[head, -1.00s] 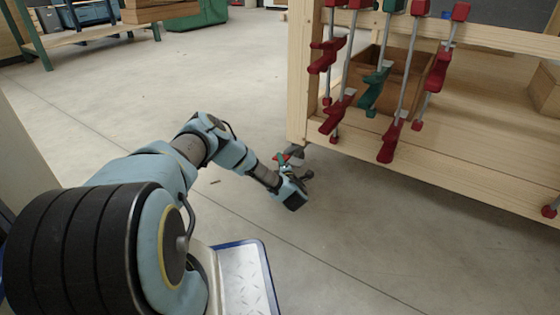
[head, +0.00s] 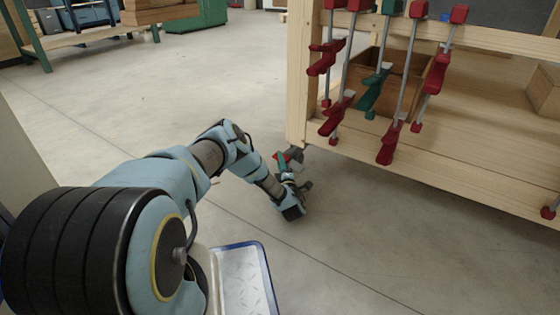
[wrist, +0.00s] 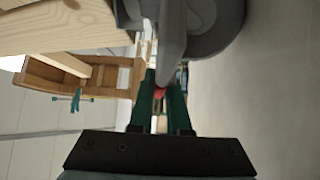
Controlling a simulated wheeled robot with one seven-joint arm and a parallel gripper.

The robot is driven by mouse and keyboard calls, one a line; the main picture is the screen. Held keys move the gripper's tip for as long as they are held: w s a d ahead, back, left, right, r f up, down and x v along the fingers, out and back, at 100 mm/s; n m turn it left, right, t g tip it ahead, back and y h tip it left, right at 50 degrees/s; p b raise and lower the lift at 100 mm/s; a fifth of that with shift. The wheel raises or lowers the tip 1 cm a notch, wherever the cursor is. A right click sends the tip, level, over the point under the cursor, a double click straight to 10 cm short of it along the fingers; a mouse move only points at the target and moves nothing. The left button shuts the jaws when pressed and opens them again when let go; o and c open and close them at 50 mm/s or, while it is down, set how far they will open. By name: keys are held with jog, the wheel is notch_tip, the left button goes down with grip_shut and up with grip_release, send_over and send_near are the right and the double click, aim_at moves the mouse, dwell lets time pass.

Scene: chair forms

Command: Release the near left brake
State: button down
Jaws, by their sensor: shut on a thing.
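The near left caster (head: 296,156) sits under the near left leg of the wooden workbench (head: 297,100). In the wrist view the grey caster (wrist: 215,35) fills the top, with a tapering grey part reaching down between my fingers. A small red piece of the brake (wrist: 159,93) shows between the green fingers. My gripper (head: 282,160) is low at the caster, and its fingers also show in the wrist view (wrist: 165,98). It is shut on the brake. The fingers and the grey part hide much of the contact, so the brake's exact angle cannot be told.
Several red and green clamps (head: 388,145) hang on the bench's near side, above and right of my gripper. A wooden box (head: 412,80) stands on the lower shelf (head: 460,175). The concrete floor (head: 350,240) around the caster is clear.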

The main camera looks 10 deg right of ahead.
jog(key=c, duration=0.9)
grip_release()
jog(key=shift+r, duration=0.15)
